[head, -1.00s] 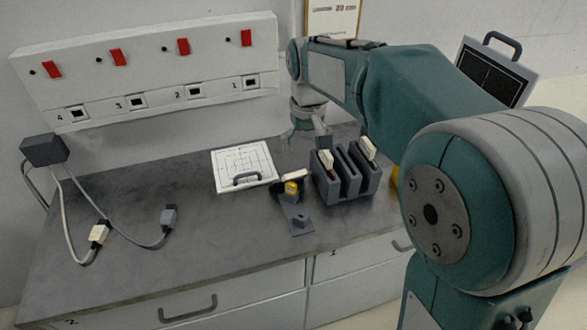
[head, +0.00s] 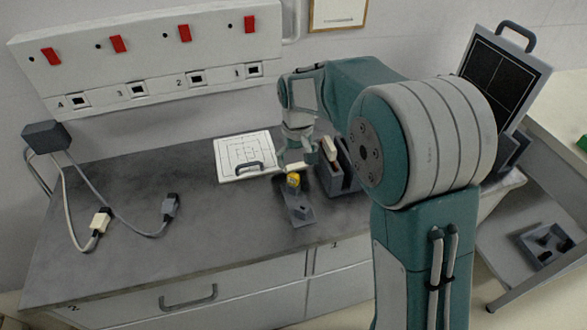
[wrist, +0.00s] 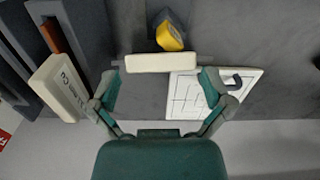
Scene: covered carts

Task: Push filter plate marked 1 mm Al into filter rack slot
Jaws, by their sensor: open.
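A dark grey slotted rack (head: 345,182) stands on the bench, partly hidden by my arm. It also shows at the left of the wrist view (wrist: 22,42). A plate with a cream marked handle (wrist: 60,88) sits in it; its marking is hard to read. A cream bar (wrist: 160,62) lies across the end of a grey stand (head: 298,212) beside the rack, near a yellow part (wrist: 170,37). No marking on the bar is legible. My gripper (wrist: 160,88) is open, its fingertips apart near the bar's two ends. I cannot tell whether they touch it.
A white gridded plate with a grey handle (head: 240,160) lies left of the stand. Two cable plugs (head: 101,220) (head: 170,205) lie further left, below a wall panel with switches (head: 150,65). A dark panel with a handle (head: 503,75) stands right. The bench's front left is clear.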

